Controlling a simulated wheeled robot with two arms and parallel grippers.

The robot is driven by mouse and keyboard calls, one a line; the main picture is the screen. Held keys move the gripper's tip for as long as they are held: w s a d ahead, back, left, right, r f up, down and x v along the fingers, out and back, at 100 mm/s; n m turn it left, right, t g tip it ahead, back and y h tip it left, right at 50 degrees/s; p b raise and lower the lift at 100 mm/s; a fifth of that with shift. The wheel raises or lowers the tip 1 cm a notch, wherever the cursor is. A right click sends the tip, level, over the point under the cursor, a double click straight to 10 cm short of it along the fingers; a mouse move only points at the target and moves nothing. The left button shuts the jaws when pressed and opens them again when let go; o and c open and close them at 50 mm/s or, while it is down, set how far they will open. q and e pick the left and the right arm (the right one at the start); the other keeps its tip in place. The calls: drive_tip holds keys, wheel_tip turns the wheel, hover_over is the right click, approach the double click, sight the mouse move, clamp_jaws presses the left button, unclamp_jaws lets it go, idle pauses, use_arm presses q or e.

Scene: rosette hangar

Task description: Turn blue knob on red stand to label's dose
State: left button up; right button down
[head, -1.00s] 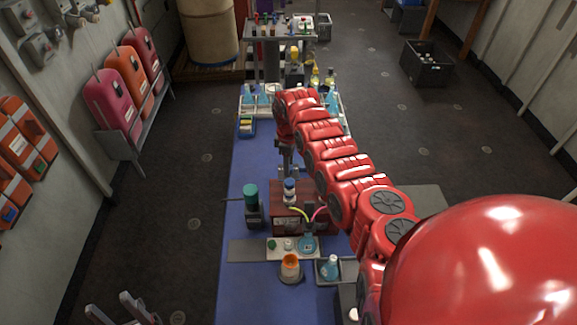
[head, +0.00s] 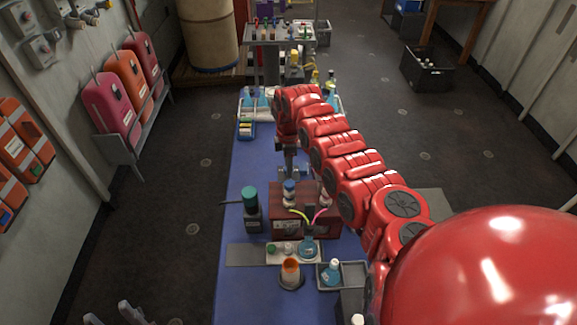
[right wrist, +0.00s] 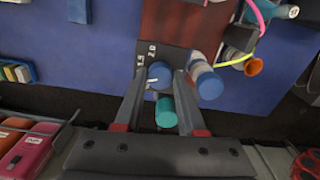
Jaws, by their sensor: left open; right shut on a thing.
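A dark red stand (head: 284,224) is on the blue table. In the right wrist view its red top (right wrist: 172,25) borders a dark plate (right wrist: 150,56) with small white numerals, partly readable as 1.5 and 2.0. A blue knob (right wrist: 160,77) with a white mark is between the fingertips of my right gripper (right wrist: 162,84), which is shut on it. In the head view that gripper (head: 290,171) points down behind a blue-capped bottle (head: 289,188), and the knob is hidden. My left gripper (head: 130,313) is open and empty at the bottom left. I cannot read a dose label.
Yellow and pink tubes (head: 320,214) hang at the stand's front. An orange cup (head: 290,270) and a grey tray (head: 352,270) are nearer.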

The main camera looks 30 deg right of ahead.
drive_tip(key=c, duration=0.5)
unclamp_jaws()
drive_tip(key=shift+r, duration=0.1)
drive_tip(key=shift+r, duration=0.3)
wheel_tip(320, 180, up, 17)
drive_tip(key=b, duration=0.6)
drive_tip(key=shift+f, duration=0.15)
drive_tip(key=shift+f, duration=0.1)
